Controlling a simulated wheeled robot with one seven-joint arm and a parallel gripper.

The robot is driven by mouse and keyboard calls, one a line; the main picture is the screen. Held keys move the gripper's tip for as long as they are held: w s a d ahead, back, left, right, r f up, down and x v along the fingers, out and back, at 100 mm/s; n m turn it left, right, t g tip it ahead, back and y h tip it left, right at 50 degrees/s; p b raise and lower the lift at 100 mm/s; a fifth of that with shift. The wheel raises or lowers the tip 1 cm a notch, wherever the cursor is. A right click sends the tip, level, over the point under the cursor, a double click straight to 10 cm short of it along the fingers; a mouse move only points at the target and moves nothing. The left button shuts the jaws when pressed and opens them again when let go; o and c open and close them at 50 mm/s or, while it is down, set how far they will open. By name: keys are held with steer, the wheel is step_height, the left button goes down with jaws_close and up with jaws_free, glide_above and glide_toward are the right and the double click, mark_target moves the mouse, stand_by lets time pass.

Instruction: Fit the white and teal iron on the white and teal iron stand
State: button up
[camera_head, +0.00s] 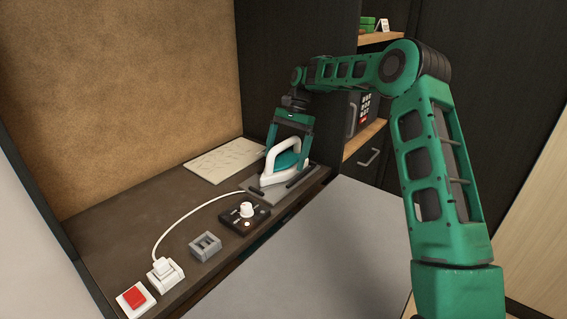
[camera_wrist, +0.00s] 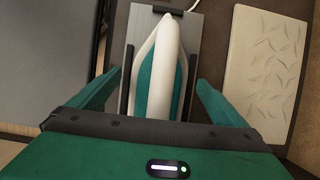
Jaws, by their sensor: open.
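The white and teal iron (camera_head: 286,160) is on a flat grey plate at the far right end of the dark counter. This plate, which looks like the iron stand (camera_head: 264,197), has dark rails along its sides. My gripper (camera_head: 291,140) is above the iron. In the wrist view its fingers (camera_wrist: 157,82) are open, one on each side of the iron with gaps. The lower part of the iron is hidden by my gripper's body.
A white cord runs from the iron to a white plug and socket (camera_head: 165,273). A red switch (camera_head: 134,298), a grey slotted block (camera_head: 205,246) and a black knob panel (camera_head: 245,214) line the counter's front. A cream patterned board (camera_head: 222,161) lies behind. Shelves stand at right.

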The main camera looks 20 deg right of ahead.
step_height(320, 180, up, 2)
steer(key=shift+a, duration=0.15)
steer(key=s+a+r, duration=0.6)
steer(key=a, duration=0.4)
steer(key=s+d+r+n+t+h, duration=0.1)
steer(key=s+d+n+t+h, duration=0.2)
steer(key=s+d, duration=2.05)
steer(key=s+d+f, duration=0.2)
steer(key=s+f, duration=0.1)
steer(key=s, duration=0.7)
steer(key=s+d+f+n, duration=0.1)
steer(key=s+d+f, duration=0.1)
steer(key=s, duration=0.8)
steer(key=shift+s+f+h, duration=0.3)
steer(key=shift+f, duration=0.2)
steer(key=shift+w+f, duration=0.25)
steer(key=shift+w, duration=0.35)
